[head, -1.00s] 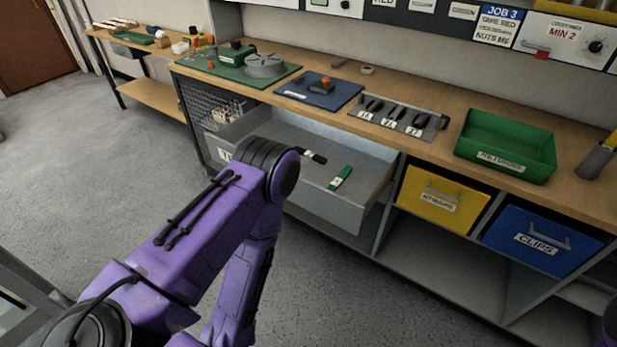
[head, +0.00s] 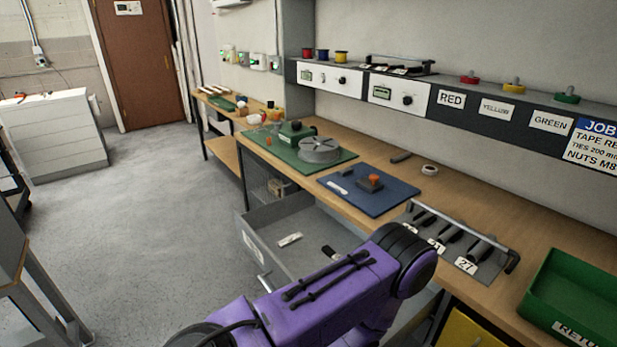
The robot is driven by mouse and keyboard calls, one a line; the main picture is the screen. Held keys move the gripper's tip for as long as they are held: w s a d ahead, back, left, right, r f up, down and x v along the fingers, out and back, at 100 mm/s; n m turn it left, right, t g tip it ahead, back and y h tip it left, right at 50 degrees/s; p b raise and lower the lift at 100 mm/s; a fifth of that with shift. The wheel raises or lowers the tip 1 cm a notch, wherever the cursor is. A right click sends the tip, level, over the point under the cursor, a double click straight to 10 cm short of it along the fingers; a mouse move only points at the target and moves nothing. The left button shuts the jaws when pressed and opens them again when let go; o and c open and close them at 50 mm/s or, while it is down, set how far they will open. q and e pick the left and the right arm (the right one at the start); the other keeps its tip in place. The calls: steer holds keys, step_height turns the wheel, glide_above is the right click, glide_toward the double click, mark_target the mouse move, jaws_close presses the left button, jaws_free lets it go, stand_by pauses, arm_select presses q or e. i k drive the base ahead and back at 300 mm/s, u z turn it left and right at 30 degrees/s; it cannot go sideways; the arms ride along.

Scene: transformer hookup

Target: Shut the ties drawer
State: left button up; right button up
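The ties drawer (head: 300,226) is a grey metal drawer standing pulled out below the workbench. Its front, with a white label (head: 250,243) and a bar handle (head: 263,281), faces the open floor at the left. A white piece (head: 289,240) and a dark piece (head: 328,252) lie inside it. My purple arm crosses the lower middle and hides the drawer's near part. Neither gripper shows in the head view, so I cannot see whether one touches the drawer.
The wooden bench (head: 530,235) carries a green mat (head: 283,155), a blue mat (head: 395,187), a rack of black-handled tools (head: 455,240) and a green tray (head: 575,300). A yellow bin (head: 465,330) sits under the bench. The grey floor (head: 165,215) left of the drawer is clear.

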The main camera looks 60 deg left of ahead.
mark_target(260, 229)
steer(key=u, duration=0.05)
steer(key=i, duration=0.1)
steer(key=u, duration=2.1)
steer(key=i, duration=0.5)
steer(key=z, duration=0.1)
steer(key=k, duration=1.1)
steer(key=z, duration=0.6)
steer(key=k, duration=0.5)
steer(key=u, duration=0.6)
steer(key=i, duration=1.5)
steer(key=z, duration=0.6)
